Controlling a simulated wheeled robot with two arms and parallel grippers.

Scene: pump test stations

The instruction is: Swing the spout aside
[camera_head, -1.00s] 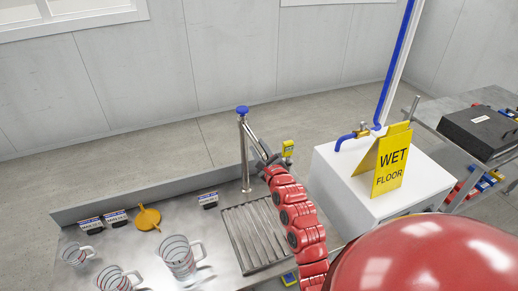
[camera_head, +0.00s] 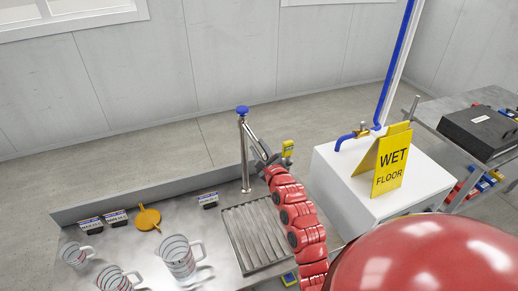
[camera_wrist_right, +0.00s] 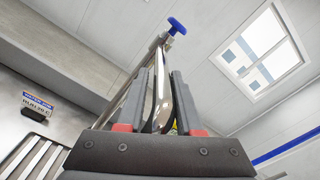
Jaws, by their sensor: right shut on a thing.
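The metal spout (camera_head: 252,135) hangs out from the top of an upright steel post (camera_head: 244,165) with a blue knob (camera_head: 242,109) on top. My right gripper (camera_head: 266,158) is at the spout's outer end, above the back right of the slatted drain grate (camera_head: 258,235). In the right wrist view the spout (camera_wrist_right: 162,95) runs between the two dark fingers of my right gripper (camera_wrist_right: 161,100), which is shut on it. The blue knob (camera_wrist_right: 176,26) shows beyond the fingertips. My left gripper is not in view.
Measuring jugs (camera_head: 179,258), a yellow funnel (camera_head: 148,218) and small label stands (camera_head: 208,200) are on the steel bench left of the grate. A white cabinet (camera_head: 335,190) with a yellow wet floor sign (camera_head: 390,165) stands to the right of my right arm.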

